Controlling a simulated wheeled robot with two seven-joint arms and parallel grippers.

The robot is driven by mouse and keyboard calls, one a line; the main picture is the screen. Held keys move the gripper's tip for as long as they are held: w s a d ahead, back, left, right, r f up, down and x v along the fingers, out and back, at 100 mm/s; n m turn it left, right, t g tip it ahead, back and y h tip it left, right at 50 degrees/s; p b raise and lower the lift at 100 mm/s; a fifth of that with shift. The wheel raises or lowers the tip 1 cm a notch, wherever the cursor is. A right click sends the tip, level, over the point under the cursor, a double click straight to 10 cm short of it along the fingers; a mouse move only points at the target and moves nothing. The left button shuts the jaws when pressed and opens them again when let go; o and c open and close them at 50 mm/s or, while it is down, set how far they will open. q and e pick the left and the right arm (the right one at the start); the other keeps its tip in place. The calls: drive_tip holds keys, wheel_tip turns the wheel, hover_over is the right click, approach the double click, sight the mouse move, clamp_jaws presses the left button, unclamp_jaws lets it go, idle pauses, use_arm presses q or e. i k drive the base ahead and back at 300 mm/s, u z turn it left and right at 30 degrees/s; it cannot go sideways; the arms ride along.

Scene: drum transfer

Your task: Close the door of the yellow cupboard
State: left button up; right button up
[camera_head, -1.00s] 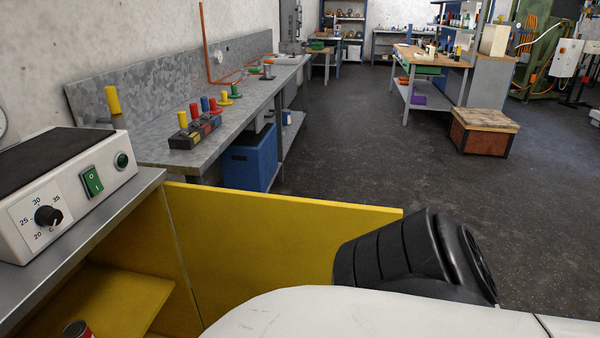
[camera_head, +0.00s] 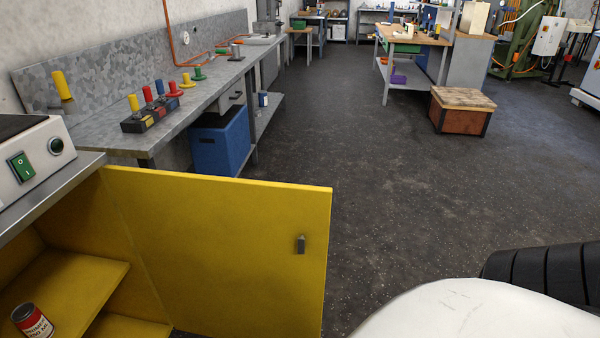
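The yellow cupboard (camera_head: 68,274) is at the lower left under a metal top, its inside and shelves showing. Its yellow door (camera_head: 215,245) stands wide open, reaching to the right across the floor, with a small grey handle (camera_head: 300,244) near its free edge. A white and black part of my own arm shows at the lower right, apart from the door in the picture. Neither of my grippers is in view.
A red and white can (camera_head: 32,321) sits on a shelf in the cupboard. A white device (camera_head: 32,165) stands on its top. Beyond are a metal workbench (camera_head: 105,135), a blue bin (camera_head: 220,143) and a wooden-topped box (camera_head: 462,111). Floor right of the door is clear.

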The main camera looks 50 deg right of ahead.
sight(220, 256)
drive_tip(key=z, duration=2.8)
drive_tip(key=i, duration=3.2)
drive_tip(key=u, duration=4.25)
drive_tip(key=i, duration=0.55)
drive_tip(key=u, duration=0.1)
